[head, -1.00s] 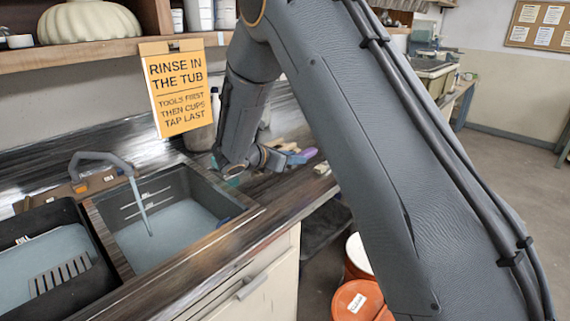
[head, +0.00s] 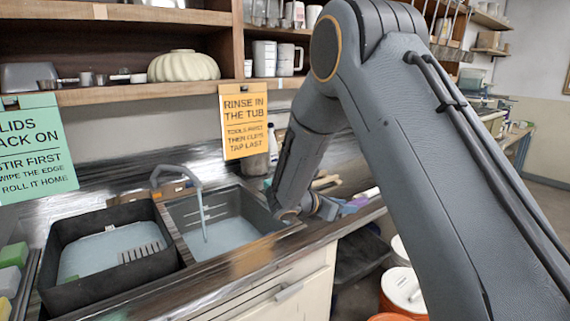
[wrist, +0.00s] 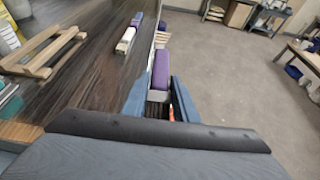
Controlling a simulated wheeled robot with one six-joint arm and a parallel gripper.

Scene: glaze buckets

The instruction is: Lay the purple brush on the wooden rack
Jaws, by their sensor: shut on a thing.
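My gripper (wrist: 159,98) is shut on the purple brush (wrist: 160,68), which sits between its blue fingers and points away from the wrist. It is held at the counter's edge, with floor showing to the right. In the head view the purple brush (head: 357,203) shows only in part, beside my gripper (head: 338,208). The wooden rack (wrist: 42,62), a slatted frame, lies on the dark counter to the left of the gripper in the wrist view. In the head view the rack (head: 325,182) shows small behind my arm. The brush is apart from it.
A sink basin (head: 222,222) with a running tap and a black tub (head: 62,240) are to the left. Buckets (head: 403,290) stand below the counter.

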